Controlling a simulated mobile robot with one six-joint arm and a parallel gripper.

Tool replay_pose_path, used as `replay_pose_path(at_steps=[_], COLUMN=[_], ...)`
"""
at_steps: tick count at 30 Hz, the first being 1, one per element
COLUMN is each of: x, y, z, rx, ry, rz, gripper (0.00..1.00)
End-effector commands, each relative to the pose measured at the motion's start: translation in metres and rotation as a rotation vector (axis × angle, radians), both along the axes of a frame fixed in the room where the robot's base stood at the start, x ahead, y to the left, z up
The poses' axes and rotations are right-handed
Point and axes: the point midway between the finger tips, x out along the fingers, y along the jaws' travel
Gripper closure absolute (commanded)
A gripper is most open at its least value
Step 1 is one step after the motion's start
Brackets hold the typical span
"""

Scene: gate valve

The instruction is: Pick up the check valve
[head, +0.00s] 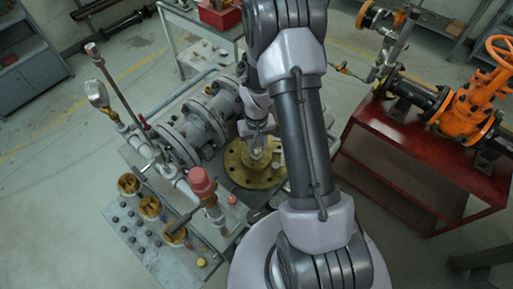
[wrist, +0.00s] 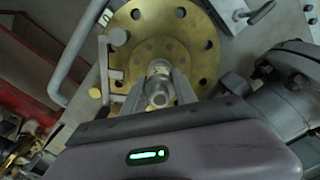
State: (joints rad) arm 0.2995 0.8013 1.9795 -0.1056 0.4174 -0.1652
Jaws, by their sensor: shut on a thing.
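A small silver cylindrical piece, which I take for the check valve (wrist: 158,70), sits between my gripper's fingers in the wrist view. My gripper (wrist: 160,92) is shut on it. In the head view my gripper (head: 258,145) points down over a round brass flange (head: 240,170). The flange (wrist: 203,48) also shows behind the piece in the wrist view, with bolt holes around its rim. I cannot tell whether the piece touches the flange. In the head view the piece is mostly hidden by the gripper and arm.
Grey flanged piping (head: 185,135) stands left of the gripper. A red-capped fitting (head: 202,185) rises close by at the front left. A tray (head: 150,240) holds several small parts and brown cups. A red bench (head: 420,150) with an orange valve (head: 475,100) stands right.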

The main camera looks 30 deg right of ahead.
Motion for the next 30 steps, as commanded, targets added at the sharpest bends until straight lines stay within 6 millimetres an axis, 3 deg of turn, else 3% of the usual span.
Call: replay_pose_path(at_steps=[10,17,24,30], x=[0.001,0.013,0.028,0.034], y=[0.002,0.058,0.127,0.154], z=[0.039,0.041,0.047,0.050], rx=[0.000,0.000,0.000,0.000], ry=[-0.002,-0.001,-0.001,-0.001], rz=[0.002,0.007,0.005,0.001], gripper=[1.00,1.00,1.00,1.00])
